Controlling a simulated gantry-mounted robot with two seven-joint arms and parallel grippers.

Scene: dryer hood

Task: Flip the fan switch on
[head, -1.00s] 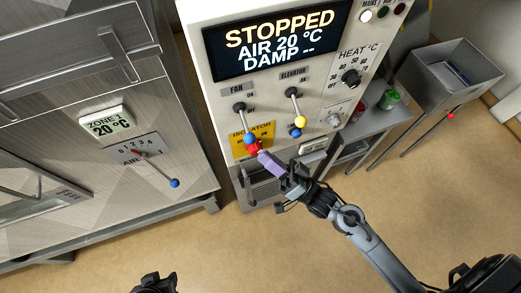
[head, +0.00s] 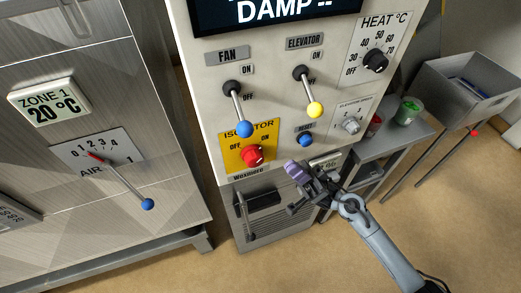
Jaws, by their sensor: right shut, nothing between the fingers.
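The fan switch (head: 238,108) is a lever with a blue ball end, under the FAN label at the panel's left. Its ball (head: 244,129) hangs down, on the side of the OFF mark. My right gripper (head: 291,167) has purple fingers, shut and empty. It is below and to the right of the fan ball, near the panel's lower edge, apart from the lever. My left gripper is not in the view.
The elevator lever (head: 309,93) with a yellow ball is right of the fan lever. A red isolator knob (head: 252,155) on a yellow plate and a blue reset button (head: 305,140) sit below. The heat dial (head: 375,61) is at upper right. A side table (head: 392,146) holds jars.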

